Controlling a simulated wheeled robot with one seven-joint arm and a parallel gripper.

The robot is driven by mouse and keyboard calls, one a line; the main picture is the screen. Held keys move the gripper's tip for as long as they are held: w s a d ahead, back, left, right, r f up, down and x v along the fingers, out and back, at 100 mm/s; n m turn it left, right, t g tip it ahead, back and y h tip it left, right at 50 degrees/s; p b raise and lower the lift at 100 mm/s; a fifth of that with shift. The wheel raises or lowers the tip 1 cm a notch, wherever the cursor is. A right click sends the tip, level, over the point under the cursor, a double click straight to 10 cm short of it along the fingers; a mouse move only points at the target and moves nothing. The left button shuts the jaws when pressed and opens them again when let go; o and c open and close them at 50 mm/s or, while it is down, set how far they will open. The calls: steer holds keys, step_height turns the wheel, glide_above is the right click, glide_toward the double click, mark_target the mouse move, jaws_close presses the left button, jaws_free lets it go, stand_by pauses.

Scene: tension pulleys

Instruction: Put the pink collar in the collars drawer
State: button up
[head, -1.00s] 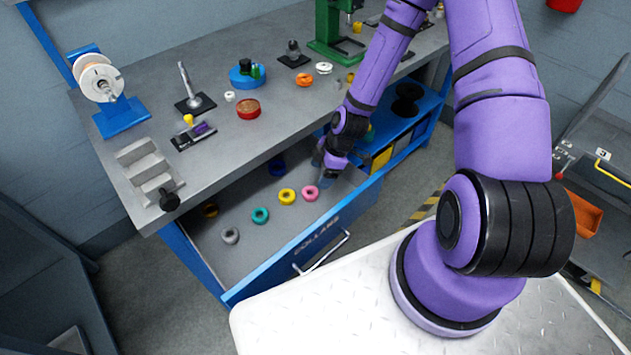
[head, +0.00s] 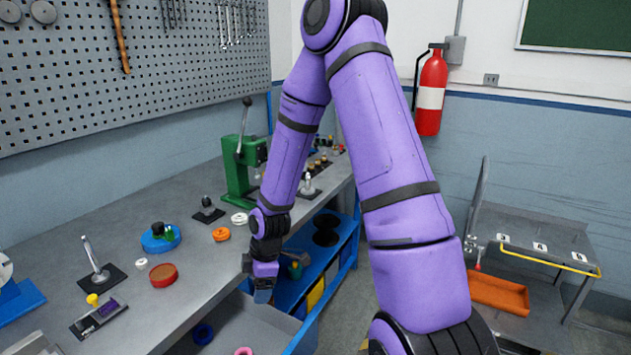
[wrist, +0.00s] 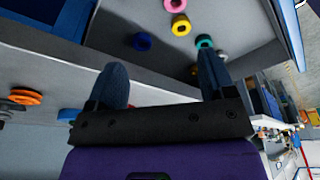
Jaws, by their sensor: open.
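The pink collar (head: 243,351) lies on the floor of the open collars drawer (head: 262,322), cut off by the lower edge of the head view. It also shows at the top of the wrist view (wrist: 175,5), beside a yellow collar (wrist: 181,26). My gripper (head: 263,292) is open and empty, raised above the drawer and apart from the pink collar. Its two spread fingers show in the wrist view (wrist: 162,68) with nothing between them.
A blue collar (head: 203,333) and a teal collar (wrist: 204,41) also lie in the drawer. The bench top holds an orange ring (head: 221,234), a red round part (head: 163,275) and a green press (head: 240,170). Blue shelving (head: 325,262) stands right of the drawer.

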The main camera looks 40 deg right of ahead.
steer(key=s+r+m+t+h, duration=0.1)
steer(key=s+r+m, duration=0.2)
steer(key=r, duration=0.8)
steer(key=s+r+m+t+h, duration=0.1)
steer(key=s+r+m+h, duration=0.15)
steer(key=r, duration=0.75)
steer(key=s+r+m+t+y, duration=0.1)
steer(key=s+r+m+t, duration=0.1)
steer(key=s+r+m, duration=0.6)
steer(key=s+r, duration=0.7)
steer(key=s, duration=0.1)
steer(key=shift+a, duration=0.3)
